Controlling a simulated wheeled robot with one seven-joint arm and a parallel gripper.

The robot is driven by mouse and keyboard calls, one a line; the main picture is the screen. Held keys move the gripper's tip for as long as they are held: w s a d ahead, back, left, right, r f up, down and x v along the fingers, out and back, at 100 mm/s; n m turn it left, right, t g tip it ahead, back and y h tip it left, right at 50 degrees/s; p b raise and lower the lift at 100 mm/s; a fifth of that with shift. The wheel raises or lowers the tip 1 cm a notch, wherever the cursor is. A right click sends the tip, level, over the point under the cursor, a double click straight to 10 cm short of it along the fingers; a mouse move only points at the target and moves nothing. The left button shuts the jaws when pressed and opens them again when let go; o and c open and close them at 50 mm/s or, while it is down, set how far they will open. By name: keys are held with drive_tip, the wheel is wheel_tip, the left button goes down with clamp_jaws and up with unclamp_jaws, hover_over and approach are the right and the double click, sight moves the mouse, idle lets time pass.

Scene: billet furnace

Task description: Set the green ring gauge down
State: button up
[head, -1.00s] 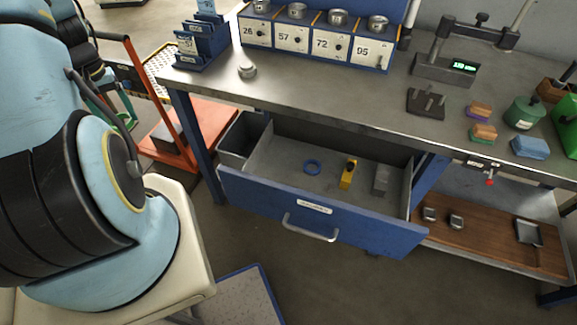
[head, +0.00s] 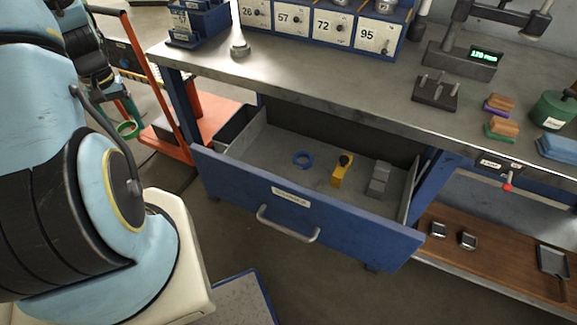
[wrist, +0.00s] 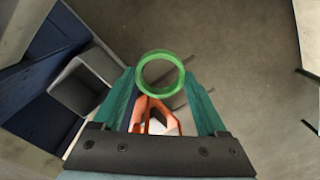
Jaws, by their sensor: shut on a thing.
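The green ring gauge (wrist: 160,95) is held between the teal fingers of my gripper (wrist: 160,77) in the wrist view, its open hole facing the camera. In the head view the ring (head: 127,135) shows small at the left, below my gripper (head: 121,117), beyond the bulk of my arm. It hangs in the air left of the workbench (head: 330,85), apart from the bench and the open drawer. Part of the gripper is hidden behind my arm in the head view.
The open blue drawer (head: 300,215) holds a blue ring (head: 303,153), a yellow tool (head: 340,172) and a grey block (head: 379,178). An orange trolley (head: 205,125) stands left of the bench.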

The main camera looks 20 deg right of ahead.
drive_tip(key=w+d+f+m+b, duration=0.1)
drive_tip(key=d+m+b, duration=0.25)
drive_tip(key=d, duration=0.45)
wheel_tip(320, 180, up, 14)
drive_tip(key=f+m+b, duration=0.1)
drive_tip(key=m+b, duration=0.5)
drive_tip(key=m, duration=0.7)
hover_over(268, 155)
wheel_tip(268, 155, down, 27)
drive_tip(key=shift+w+f+p, duration=0.1)
drive_tip(key=shift+p, duration=0.7)
drive_tip(key=shift+f, duration=0.15)
drive_tip(key=o, duration=1.6)
drive_tip(key=shift+c, duration=0.2)
